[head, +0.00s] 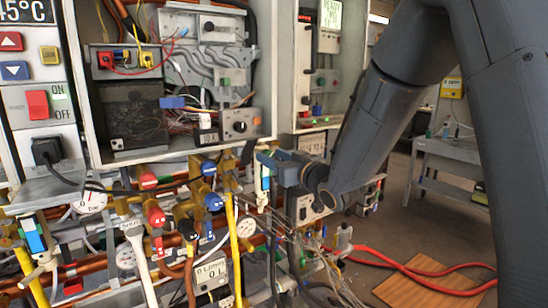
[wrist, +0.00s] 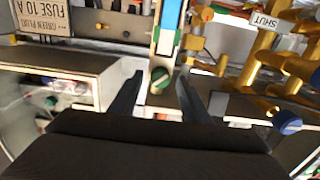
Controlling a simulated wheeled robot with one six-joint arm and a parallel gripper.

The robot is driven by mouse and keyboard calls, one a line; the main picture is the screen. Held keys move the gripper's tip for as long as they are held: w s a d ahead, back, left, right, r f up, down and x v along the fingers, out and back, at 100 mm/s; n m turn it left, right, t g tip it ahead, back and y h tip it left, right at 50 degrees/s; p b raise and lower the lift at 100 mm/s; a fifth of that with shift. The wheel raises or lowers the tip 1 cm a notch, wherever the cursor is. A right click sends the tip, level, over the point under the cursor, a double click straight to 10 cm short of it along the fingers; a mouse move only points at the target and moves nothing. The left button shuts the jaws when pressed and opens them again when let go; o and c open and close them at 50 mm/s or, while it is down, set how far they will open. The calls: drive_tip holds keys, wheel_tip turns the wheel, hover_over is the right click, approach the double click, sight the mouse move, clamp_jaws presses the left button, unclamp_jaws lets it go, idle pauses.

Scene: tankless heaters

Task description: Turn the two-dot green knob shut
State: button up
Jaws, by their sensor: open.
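A green knob (wrist: 160,78) with a pale bar across its face sits on a narrow white fitting in the wrist view, below a blue strip (wrist: 170,24). Any dots on it are too small to make out. My gripper (wrist: 156,90) is open, with one dark finger on each side of the knob. I cannot tell whether either finger touches it. In the head view my gripper (head: 267,162) is at the white fitting with the blue strip (head: 265,181), and the green knob is hidden there.
A "SHUT" label (wrist: 265,22) hangs among brass pipes in the wrist view. A blue knob (wrist: 289,125) is at its lower right. Red knobs (head: 155,215), blue knobs (head: 213,202) and an open electrical box (head: 130,110) crowd the head view's left. A red hose (head: 400,268) lies lower right.

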drive_tip(key=c, duration=1)
drive_tip(key=shift+c, duration=0.2)
drive_tip(key=shift+m, duration=0.5)
drive_tip(key=m+p, duration=0.1)
drive_tip(key=m, duration=0.2)
drive_tip(key=shift+m, duration=0.3)
drive_tip(key=shift+m+p, duration=0.45)
drive_tip(key=shift+m, duration=1.35)
drive_tip(key=o, duration=1)
drive_tip(key=shift+o, duration=0.2)
drive_tip(key=shift+d, duration=0.1)
